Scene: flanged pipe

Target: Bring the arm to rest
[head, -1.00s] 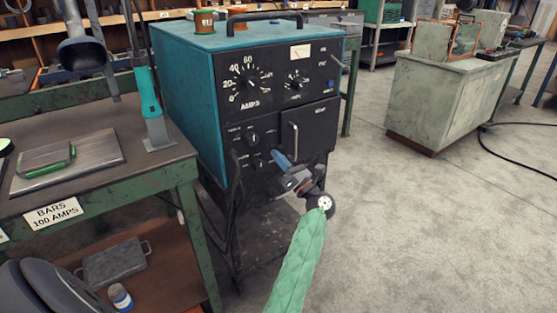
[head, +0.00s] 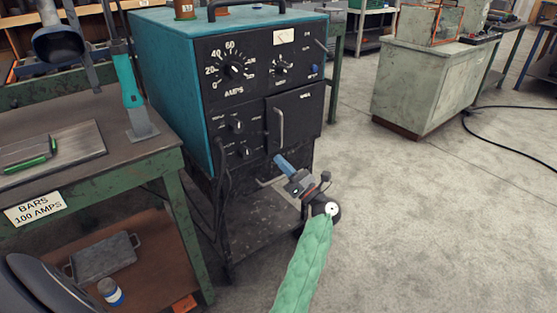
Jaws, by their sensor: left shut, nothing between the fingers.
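My left arm, in a green quilted sleeve, comes up from the bottom of the head view. Its gripper (head: 281,162) has blue fingers, shut and empty, pointing up and left. It shows in front of the lower front of the teal and black welding machine (head: 262,95), just below the door handle. I cannot tell how much room lies between the fingertips and the machine. My right gripper is not in view.
A green-framed bench (head: 170,155) at left holds a steel plate (head: 75,148) and a green-handled scraper-like tool (head: 132,98). A grey cabinet (head: 428,85) stands at upper right. A black cable (head: 490,150) lies on the floor.

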